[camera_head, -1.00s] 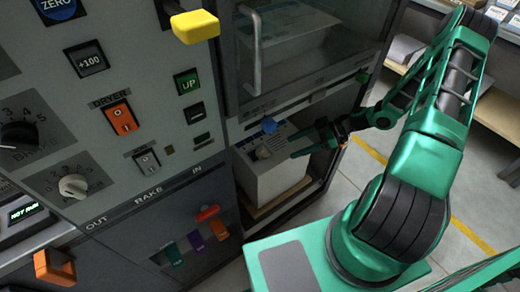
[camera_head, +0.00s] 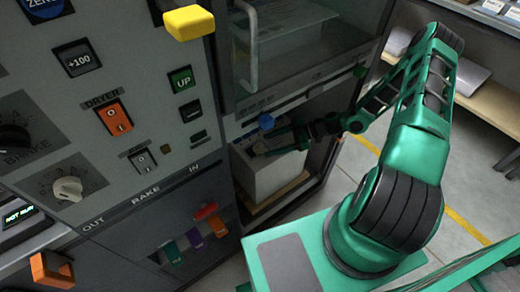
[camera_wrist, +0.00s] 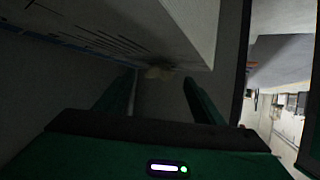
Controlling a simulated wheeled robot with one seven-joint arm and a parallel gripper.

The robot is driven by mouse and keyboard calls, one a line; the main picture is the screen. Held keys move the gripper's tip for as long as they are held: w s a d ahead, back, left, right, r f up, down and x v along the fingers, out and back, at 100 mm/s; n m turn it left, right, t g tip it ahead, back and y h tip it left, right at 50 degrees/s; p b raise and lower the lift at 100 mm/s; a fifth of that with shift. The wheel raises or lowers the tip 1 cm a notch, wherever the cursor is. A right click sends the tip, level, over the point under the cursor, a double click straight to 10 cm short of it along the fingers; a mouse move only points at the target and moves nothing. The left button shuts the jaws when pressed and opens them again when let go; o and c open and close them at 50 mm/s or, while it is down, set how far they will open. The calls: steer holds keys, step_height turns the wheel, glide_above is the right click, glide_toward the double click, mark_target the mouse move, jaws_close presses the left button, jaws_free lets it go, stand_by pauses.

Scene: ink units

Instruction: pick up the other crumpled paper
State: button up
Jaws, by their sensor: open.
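A small pale crumpled paper (camera_wrist: 158,73) shows in the wrist view, dim and partly shaded, between the far ends of my two fingers. My gripper (camera_wrist: 160,84) is open, with one dark green finger on each side of the paper's line of sight. I cannot tell whether either finger touches it. In the head view my gripper (camera_head: 262,145) reaches over the top of a white paper stack (camera_head: 270,180) in the lower bay. There the fingers cover the spot, and the crumpled paper is hard to make out.
The bay's frame and the glass-fronted unit (camera_head: 300,60) above leave little height over the stack. A blue knob (camera_head: 266,122) sits just above the opening. The control panel (camera_head: 110,110) stands at left. Clear floor (camera_head: 355,180) lies right of the bay.

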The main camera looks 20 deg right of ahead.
mark_target(263, 147)
steer(key=shift+x, duration=1.55)
steer(key=c, duration=1.1)
steer(key=shift+c, duration=0.2)
steer(key=shift+r, duration=0.1)
